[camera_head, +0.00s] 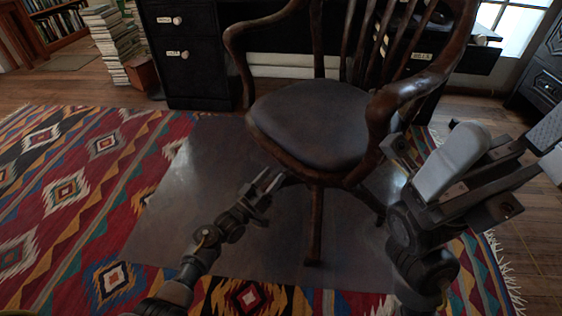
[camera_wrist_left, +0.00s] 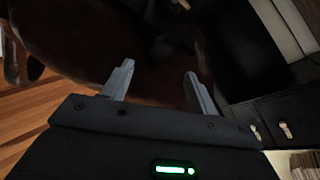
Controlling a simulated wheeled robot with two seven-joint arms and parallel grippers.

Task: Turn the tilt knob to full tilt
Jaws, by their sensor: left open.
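A wooden armchair with a dark round seat (camera_head: 318,122) stands on a central post in the head view. My left gripper (camera_head: 273,175) is open and empty, just below the front left edge of the seat. The left wrist view looks up at the brown underside of the seat (camera_wrist_left: 75,38), with the open fingers (camera_wrist_left: 159,70) apart in front of it. A dark mechanism (camera_wrist_left: 165,18) shows beyond the fingertips. I cannot pick out the tilt knob in the dark there. My right arm is at the right of the head view; its finger state is unclear.
A shiny grey floor mat (camera_head: 190,205) lies under the chair on a patterned rug (camera_head: 60,195). A black drawer cabinet (camera_head: 188,62) stands behind at left, beside stacked books (camera_head: 112,45). The chair's wooden armrest (camera_head: 405,90) is close to my right arm.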

